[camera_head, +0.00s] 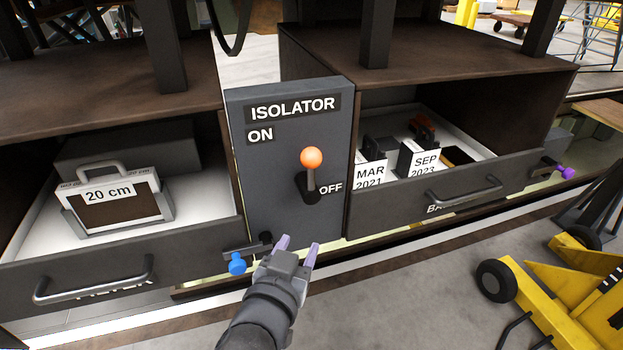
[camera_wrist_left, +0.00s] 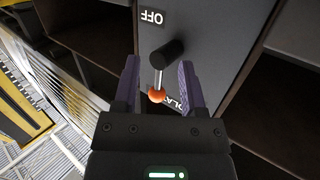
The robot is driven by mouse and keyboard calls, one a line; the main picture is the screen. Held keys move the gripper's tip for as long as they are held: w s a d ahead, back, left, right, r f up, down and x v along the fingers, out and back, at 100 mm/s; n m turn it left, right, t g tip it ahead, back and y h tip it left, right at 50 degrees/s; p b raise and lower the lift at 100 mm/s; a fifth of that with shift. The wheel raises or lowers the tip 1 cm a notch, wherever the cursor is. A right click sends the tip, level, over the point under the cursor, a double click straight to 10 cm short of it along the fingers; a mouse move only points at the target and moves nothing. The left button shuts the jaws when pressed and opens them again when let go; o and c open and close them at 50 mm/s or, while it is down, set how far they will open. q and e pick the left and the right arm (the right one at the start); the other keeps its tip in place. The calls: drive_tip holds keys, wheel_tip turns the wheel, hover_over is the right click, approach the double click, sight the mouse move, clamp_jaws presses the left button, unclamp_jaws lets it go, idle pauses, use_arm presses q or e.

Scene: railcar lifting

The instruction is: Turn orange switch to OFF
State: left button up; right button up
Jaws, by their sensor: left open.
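The orange switch (camera_head: 311,158) is a ball-topped lever on the grey ISOLATOR panel (camera_head: 285,220). In the head view its lever points up from a dark pivot, with the ON label (camera_head: 261,136) at the upper left and the OFF label (camera_head: 330,188) to the right of the pivot. My left gripper (camera_head: 298,243) is open and empty, below the lever. In the left wrist view the orange ball (camera_wrist_left: 156,96) and lever show between the two open purple fingers (camera_wrist_left: 160,75), with no clear contact. The OFF label (camera_wrist_left: 152,17) shows there upside down. My right gripper is not seen.
A blue knob (camera_head: 237,264) sticks out near my left gripper. Open drawers flank the panel, with a 20 cm case (camera_head: 108,198) at left and dated cards (camera_head: 425,162) at right. A yellow wheeled machine (camera_head: 575,285) stands on the floor at right.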

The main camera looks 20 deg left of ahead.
use_arm(q)
drive_tip(key=t+p, duration=0.1)
drive_tip(key=t, duration=0.1)
approach(310, 179)
drive_tip(key=shift+n, duration=0.4)
drive_tip(key=w, duration=1)
drive_tip(key=shift+r+p, duration=0.3)
drive_tip(key=shift+p, duration=0.1)
drive_tip(key=shift+w, duration=0.35)
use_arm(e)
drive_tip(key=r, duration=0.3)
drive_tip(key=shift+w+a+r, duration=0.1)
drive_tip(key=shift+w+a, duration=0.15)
use_arm(q)
clamp_jaws()
drive_tip(key=shift+f, duration=0.1)
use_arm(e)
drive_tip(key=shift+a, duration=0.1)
